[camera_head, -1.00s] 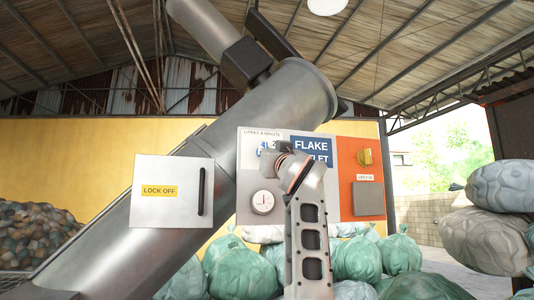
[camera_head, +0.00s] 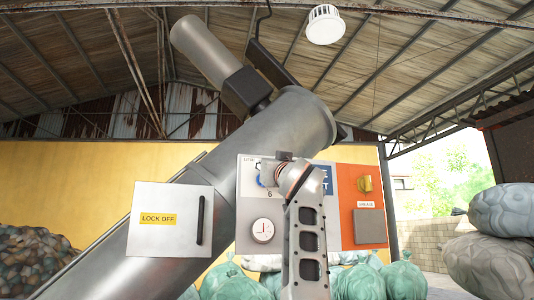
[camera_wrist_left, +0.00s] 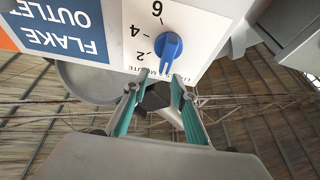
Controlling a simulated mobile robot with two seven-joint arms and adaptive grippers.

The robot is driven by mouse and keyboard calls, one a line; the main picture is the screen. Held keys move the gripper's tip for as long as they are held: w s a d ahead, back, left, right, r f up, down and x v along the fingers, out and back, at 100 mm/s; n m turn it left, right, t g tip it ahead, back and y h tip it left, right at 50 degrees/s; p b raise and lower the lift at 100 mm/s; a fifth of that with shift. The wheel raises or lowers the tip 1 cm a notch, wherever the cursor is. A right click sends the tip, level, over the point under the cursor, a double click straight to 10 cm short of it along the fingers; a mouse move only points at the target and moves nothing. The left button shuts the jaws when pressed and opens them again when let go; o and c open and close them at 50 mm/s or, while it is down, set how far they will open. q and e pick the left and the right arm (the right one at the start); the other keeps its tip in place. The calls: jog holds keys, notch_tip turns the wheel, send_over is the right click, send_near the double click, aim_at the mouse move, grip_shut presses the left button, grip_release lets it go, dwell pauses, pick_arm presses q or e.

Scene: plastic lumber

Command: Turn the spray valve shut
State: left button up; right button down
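The blue spray knob (camera_wrist_left: 171,47) sits on a white plate with a litres-a-minute scale. In the left wrist view the picture is upside down, and the knob's narrow handle points toward the bottom, near the printed title. In the head view my left gripper (camera_head: 270,170) is in front of the plate. My right gripper is not seen.
A pressure dial (camera_head: 263,230) is below the knob. A yellow grease knob (camera_head: 366,184) is on the orange panel to the right. A lock-off box (camera_head: 171,219) stands left. The large inclined metal tube (camera_head: 270,125) is behind. Bags (camera_head: 405,277) lie beyond.

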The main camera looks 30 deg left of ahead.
pick_arm(q)
jog(key=shift+r, duration=2.7)
jog(key=shift+f, duration=0.1)
